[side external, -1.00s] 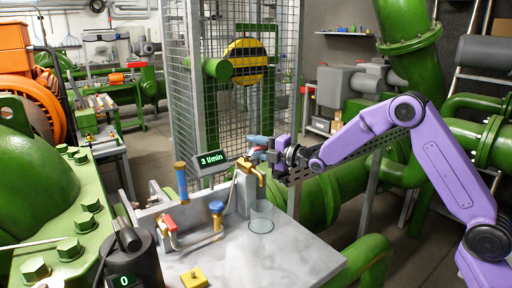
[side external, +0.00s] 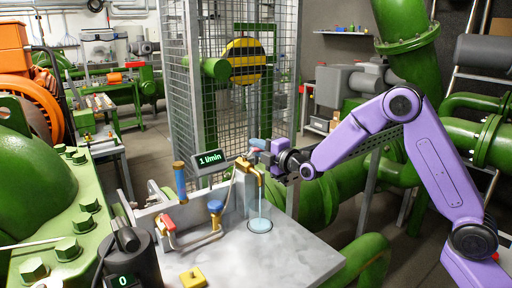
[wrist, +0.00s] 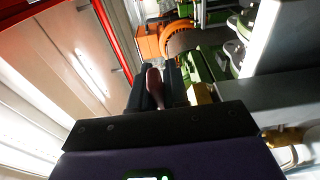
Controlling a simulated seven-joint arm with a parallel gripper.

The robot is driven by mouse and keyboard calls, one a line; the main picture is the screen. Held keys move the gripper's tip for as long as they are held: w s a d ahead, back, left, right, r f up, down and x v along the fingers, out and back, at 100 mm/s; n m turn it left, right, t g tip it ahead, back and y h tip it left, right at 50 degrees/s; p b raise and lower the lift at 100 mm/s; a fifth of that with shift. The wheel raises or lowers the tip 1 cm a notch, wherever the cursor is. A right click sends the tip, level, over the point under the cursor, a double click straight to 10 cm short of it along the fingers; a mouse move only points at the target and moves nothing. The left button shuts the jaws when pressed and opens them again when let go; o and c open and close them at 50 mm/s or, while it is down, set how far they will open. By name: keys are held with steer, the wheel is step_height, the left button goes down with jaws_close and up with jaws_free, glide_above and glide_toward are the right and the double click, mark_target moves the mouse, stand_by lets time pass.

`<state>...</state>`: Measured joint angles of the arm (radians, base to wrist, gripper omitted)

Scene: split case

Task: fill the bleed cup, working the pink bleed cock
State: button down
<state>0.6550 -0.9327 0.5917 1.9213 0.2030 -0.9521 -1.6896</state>
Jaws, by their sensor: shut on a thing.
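The brass bleed cock (side external: 257,174) stands at the back of the grey bench, its spout pointing down. My gripper (side external: 258,146) is at the top of it, shut on its handle. In the wrist view the dull pink handle (wrist: 155,88) lies between the two dark fingers; the side view mostly hides it. A thin stream falls from the spout into the clear bleed cup (side external: 260,211), which stands upright under it. Pale blue water (side external: 260,225) shows low in the cup. The flow display (side external: 209,159) beside the cock reads 1 l/min.
A blue-knobbed valve (side external: 216,207) and a red-handled valve (side external: 168,224) stand left of the cup. A yellow block (side external: 193,277) lies at the bench front. A black cylinder (side external: 146,255) has a display reading 0. A mesh cage (side external: 180,80) rises behind. The bench's right side is clear.

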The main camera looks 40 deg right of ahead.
steer(key=shift+s+a+m+h, duration=0.1)
steer(key=shift+s+m+h, duration=0.2)
steer(key=shift+m+h, duration=0.4)
steer(key=shift+s+m+h, duration=0.25)
steer(key=shift+m+h, duration=0.15)
steer(key=shift+h, duration=0.6)
steer(key=c, duration=1.2)
jaws_free()
steer(key=shift+s, duration=0.1)
steer(key=s+a, duration=0.2)
steer(key=s, duration=1.5)
steer(key=shift+d, duration=0.1)
